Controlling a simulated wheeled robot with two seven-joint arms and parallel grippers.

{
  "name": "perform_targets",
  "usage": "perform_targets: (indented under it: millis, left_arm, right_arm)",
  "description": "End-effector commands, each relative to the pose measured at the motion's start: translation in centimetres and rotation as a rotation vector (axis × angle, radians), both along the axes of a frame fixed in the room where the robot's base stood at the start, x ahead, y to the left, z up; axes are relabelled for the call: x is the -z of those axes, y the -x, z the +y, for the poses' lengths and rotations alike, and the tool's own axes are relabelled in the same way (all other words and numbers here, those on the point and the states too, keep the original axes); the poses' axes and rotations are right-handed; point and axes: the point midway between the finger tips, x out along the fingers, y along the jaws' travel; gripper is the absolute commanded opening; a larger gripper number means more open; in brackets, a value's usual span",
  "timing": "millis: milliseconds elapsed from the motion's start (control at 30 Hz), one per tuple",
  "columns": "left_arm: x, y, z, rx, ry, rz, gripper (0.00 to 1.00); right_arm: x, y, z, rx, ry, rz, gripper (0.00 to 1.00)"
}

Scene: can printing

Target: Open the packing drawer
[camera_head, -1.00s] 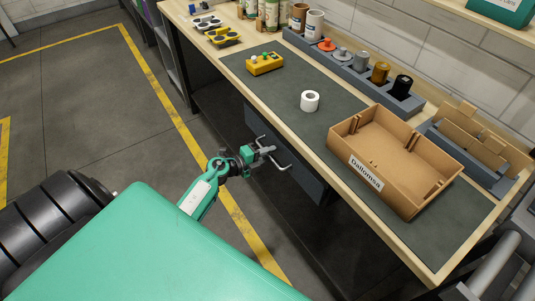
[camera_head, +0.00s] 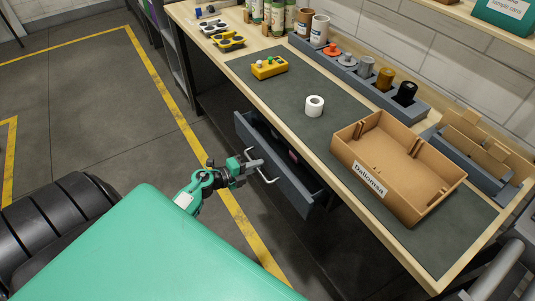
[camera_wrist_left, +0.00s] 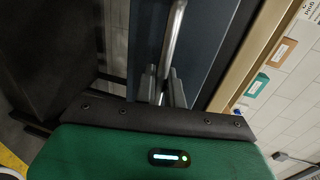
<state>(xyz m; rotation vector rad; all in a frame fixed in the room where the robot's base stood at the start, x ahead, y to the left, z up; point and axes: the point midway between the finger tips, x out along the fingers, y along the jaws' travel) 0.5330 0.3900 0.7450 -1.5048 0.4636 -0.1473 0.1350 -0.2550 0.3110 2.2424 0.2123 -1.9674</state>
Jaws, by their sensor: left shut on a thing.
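The packing drawer (camera_head: 281,172) is a dark grey drawer under the workbench. It stands partly pulled out in the head view, with a dark interior and some items just visible inside. Its front has a silver bar handle (camera_head: 267,177). My left gripper (camera_head: 254,164) is shut on the handle in front of the drawer. In the left wrist view the handle (camera_wrist_left: 174,40) runs between the fingers of my left gripper (camera_wrist_left: 163,86), with the drawer front (camera_wrist_left: 205,45) behind. My right gripper is not in view.
The workbench mat (camera_head: 300,92) holds a white tape roll (camera_head: 314,106), a yellow button box (camera_head: 269,68) and an open cardboard box (camera_head: 392,170). A grey rack (camera_head: 352,68) with cans stands at the back. The floor left of the drawer is free.

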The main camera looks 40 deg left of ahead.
Motion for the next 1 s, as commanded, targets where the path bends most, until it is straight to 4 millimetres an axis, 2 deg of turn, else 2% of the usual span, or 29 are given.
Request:
perform_targets:
  millis: [33, 300, 600, 800, 1000]
  left_arm:
    - [0.1, 1.5, 0.6, -0.001, -0.002, 0.006, 0.0]
    - [0.2, 8.5, 3.5, -0.002, -0.001, 0.007, 0.0]
    - [0.1, 15.4, 6.4, -0.002, -0.001, 0.004, 0.0]
    - [0.0, 18.5, 7.7, -0.002, 0.0, 0.002, 0.0]
    - [0.0, 20.2, 8.5, -0.002, 0.0, 0.0, 0.0]
  right_arm:
    - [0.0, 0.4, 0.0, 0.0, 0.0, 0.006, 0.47]
    - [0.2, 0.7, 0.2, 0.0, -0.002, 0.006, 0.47]
    - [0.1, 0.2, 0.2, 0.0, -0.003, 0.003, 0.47]
    - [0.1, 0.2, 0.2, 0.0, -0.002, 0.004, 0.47]
    - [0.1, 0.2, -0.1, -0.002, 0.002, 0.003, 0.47]
